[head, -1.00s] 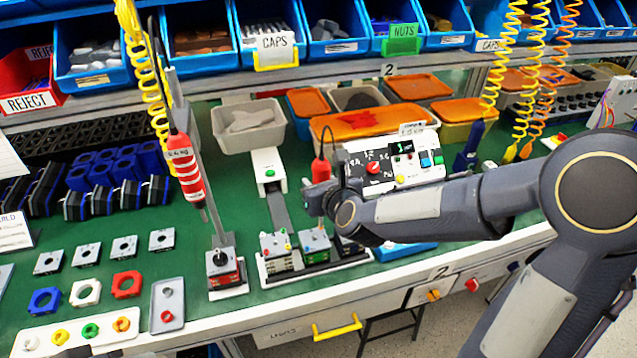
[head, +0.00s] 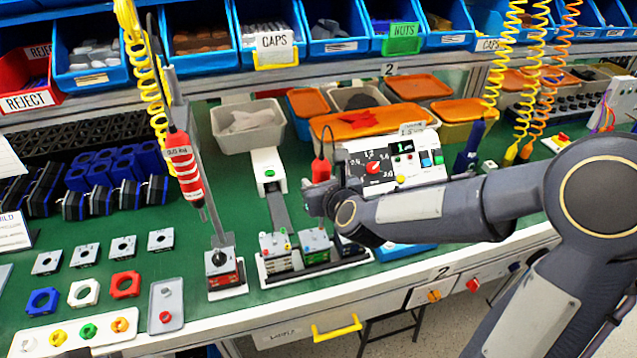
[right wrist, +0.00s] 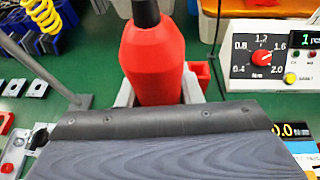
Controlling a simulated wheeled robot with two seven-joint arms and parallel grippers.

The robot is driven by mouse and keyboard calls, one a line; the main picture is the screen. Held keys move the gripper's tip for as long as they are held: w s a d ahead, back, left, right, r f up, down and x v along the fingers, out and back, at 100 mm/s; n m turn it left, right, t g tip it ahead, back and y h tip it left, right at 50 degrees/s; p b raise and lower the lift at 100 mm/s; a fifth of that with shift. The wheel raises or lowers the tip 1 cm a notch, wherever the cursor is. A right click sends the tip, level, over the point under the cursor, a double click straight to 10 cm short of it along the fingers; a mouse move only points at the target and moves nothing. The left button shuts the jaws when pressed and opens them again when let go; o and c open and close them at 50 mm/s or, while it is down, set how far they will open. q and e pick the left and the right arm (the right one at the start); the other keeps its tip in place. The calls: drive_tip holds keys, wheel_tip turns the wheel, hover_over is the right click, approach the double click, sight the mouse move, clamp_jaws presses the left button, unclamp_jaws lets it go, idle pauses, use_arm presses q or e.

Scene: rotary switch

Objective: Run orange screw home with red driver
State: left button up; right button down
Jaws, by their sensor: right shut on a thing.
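A red driver (head: 321,169) with a black cable stands upright in my right gripper (head: 318,204), over the workpieces at the bench's middle. In the right wrist view the red driver body (right wrist: 154,60) fills the space between the pale fingers (right wrist: 155,92), which are shut on it. I cannot tell an orange screw apart at this size. My left gripper is not seen.
A second red-and-white tool (head: 185,168) hangs from a yellow coil at left, above a block on a white base (head: 228,292). A torque panel (head: 395,160) with a red dial stands behind my right arm. Square plates and coloured knobs lie at front left.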

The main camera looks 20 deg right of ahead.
sight(318, 167)
drive_tip(key=shift+f+b, duration=0.15)
drive_tip(key=shift+b, duration=0.35)
idle(3.0)
drive_tip(key=shift+r+p, duration=1.55)
drive_tip(key=shift+r, duration=0.75)
